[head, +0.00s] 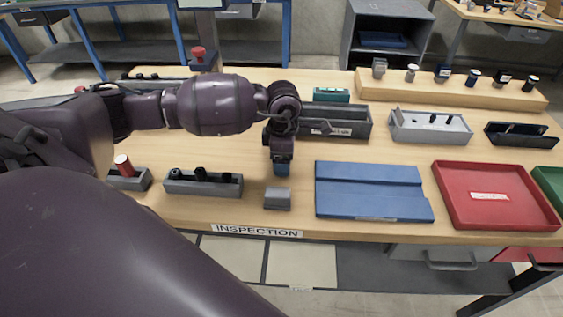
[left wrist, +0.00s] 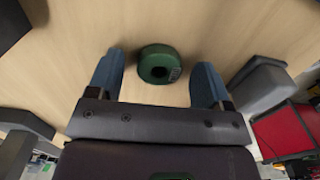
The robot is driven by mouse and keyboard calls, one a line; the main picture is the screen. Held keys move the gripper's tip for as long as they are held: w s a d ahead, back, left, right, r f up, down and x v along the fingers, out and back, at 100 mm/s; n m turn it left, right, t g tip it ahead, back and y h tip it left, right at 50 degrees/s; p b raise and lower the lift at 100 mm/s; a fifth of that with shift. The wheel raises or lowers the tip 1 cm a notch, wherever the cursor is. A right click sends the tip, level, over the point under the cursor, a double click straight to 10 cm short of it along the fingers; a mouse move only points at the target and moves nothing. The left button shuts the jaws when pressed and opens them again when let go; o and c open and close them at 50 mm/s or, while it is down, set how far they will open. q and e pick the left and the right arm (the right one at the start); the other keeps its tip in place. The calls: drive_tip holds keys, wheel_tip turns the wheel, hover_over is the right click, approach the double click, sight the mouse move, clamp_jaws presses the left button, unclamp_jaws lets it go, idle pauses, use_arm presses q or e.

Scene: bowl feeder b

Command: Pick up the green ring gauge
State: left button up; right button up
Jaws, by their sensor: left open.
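The green ring gauge (left wrist: 156,54) lies flat on the wooden table in the left wrist view, with a dark hole and a small label on it. My left gripper (left wrist: 160,76) is open, with one blue finger on each side of the ring and a gap to each. In the head view my left gripper (head: 282,169) points down at the table, and I cannot make out the ring there; the gripper and arm seem to hide it. My right gripper is not in view.
A small grey block (head: 277,199) stands just in front of my left gripper. A blue fixture plate (head: 370,207) and a red tray (head: 497,221) lie to the right. A grey holder with black pieces (head: 203,187) is to the left, and a dark grey bin (head: 345,119) is behind.

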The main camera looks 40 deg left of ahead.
use_arm(q)
drive_tip(key=shift+f, duration=0.2)
drive_tip(key=c, duration=1)
drive_tip(key=shift+r, duration=0.1)
